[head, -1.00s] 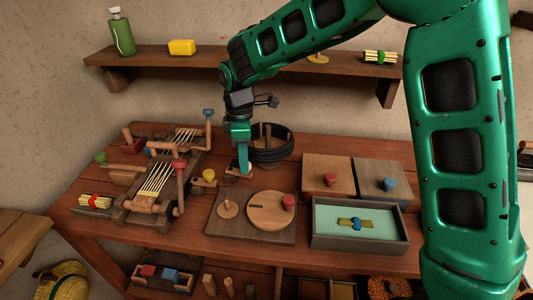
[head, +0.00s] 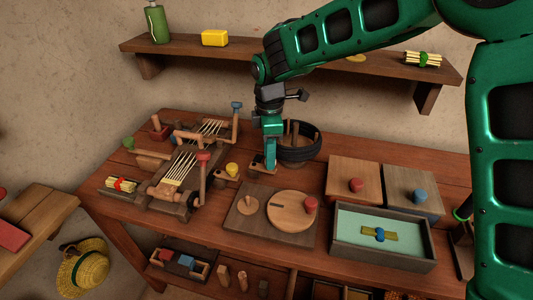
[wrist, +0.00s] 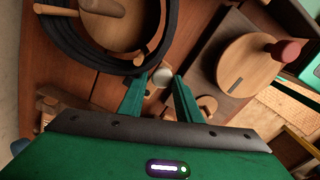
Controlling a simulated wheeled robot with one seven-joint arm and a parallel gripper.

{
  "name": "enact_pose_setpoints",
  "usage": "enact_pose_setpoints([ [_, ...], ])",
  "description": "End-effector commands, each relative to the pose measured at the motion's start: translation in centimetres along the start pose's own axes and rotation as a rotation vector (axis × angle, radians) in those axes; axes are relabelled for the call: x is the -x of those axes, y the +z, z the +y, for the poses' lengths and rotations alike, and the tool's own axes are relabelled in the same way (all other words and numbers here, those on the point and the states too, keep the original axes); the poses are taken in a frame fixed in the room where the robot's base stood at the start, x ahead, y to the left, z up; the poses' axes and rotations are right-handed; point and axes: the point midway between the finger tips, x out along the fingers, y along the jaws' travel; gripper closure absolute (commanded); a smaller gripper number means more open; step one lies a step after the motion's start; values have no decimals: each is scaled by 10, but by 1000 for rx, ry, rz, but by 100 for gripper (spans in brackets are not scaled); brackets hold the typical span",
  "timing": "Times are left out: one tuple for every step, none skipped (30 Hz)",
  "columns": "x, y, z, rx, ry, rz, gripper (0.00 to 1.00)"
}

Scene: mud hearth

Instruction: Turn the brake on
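My gripper (head: 270,168) points down just left of a round wooden drum with a dark band (head: 298,150) around it, towards the back of the bench. In the wrist view my gripper (wrist: 160,88) has its two fingers apart. A pale round peg top (wrist: 162,77) shows between and just beyond the fingertips; I cannot tell whether they touch it. A small wooden block (head: 258,165) sits by the fingertips in the head view. The banded drum (wrist: 105,25) fills the wrist view's upper left. No part is labelled as the brake, so I cannot tell which it is.
A board with a wooden disc (head: 292,213) and red knob lies in front. Right of it are a teal-lined tray (head: 400,262) and two lidded boxes (head: 355,177). A stringed frame with cranks (head: 180,170) and a yellow-knobbed block (head: 228,178) stand left. A shelf (head: 290,62) runs behind.

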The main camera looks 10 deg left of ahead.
Motion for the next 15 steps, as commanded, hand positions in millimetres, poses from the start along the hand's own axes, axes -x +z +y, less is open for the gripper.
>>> enact_pose_setpoints([
  [3, 6, 6, -15, 11, -2, 60],
  [2, 6, 6, -15, 10, -2, 55],
  [2, 6, 5, -14, 9, -2, 55],
  [2, 5, 5, -14, 8, -3, 55],
  [2, 5, 4, -13, 7, -3, 55],
  [2, 5, 4, -12, 6, -3, 55],
  [1, 4, 4, -12, 6, -3, 55],
  [1, 4, 3, -11, 5, -3, 55],
  [1, 4, 3, -10, 4, -3, 55],
  [1, 4, 2, -10, 3, -3, 55],
  [0, 4, 2, -9, 3, -3, 55],
  [0, 3, 2, -9, 2, -3, 55],
  [0, 3, 2, -8, 2, -3, 55],
  [0, 3, 2, -8, 1, -3, 55],
  [0, 3, 1, -7, 1, -3, 55],
])
